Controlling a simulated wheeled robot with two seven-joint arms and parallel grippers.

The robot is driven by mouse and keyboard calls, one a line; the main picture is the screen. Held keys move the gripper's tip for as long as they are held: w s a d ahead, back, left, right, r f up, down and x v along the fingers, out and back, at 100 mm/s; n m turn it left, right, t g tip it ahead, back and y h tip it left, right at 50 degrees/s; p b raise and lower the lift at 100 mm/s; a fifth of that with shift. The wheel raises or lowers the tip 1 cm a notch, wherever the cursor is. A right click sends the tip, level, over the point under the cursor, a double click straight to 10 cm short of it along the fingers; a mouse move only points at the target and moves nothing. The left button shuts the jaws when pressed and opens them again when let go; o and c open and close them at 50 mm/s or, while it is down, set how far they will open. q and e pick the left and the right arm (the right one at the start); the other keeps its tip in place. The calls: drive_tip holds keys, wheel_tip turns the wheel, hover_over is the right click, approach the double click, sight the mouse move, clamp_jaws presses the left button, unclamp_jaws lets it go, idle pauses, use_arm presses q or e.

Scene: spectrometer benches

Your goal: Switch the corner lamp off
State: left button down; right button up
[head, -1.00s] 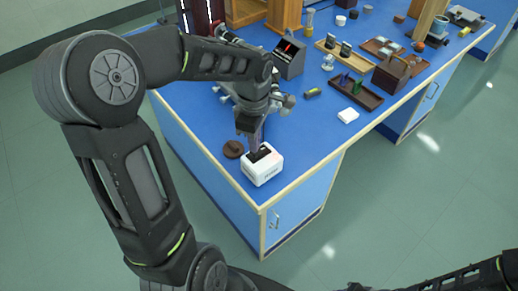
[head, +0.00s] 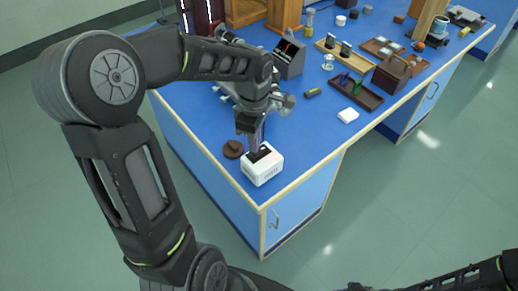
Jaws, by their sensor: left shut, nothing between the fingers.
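A white box (head: 262,170) with a dark top opening or switch plate sits at the near corner of the blue bench. My left gripper (head: 255,147) points down onto the top of this box, shut and empty. Its fingertips are at or very close to the dark part of the top; I cannot tell whether they press it. The gripper hides part of that top. I cannot make out a lit lamp for certain. My right arm shows at the bottom right, but its gripper is out of view.
A brown round piece (head: 233,149) lies just left of the box. The blue bench top (head: 310,135) is clear right of the box.

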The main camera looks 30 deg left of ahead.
use_arm(q)
drive_tip(key=shift+f+b, duration=0.85)
drive_tip(key=shift+f, duration=0.1)
idle(0.3)
drive_tip(key=shift+r+p, duration=2.3)
drive_tip(key=shift+r, duration=1.25)
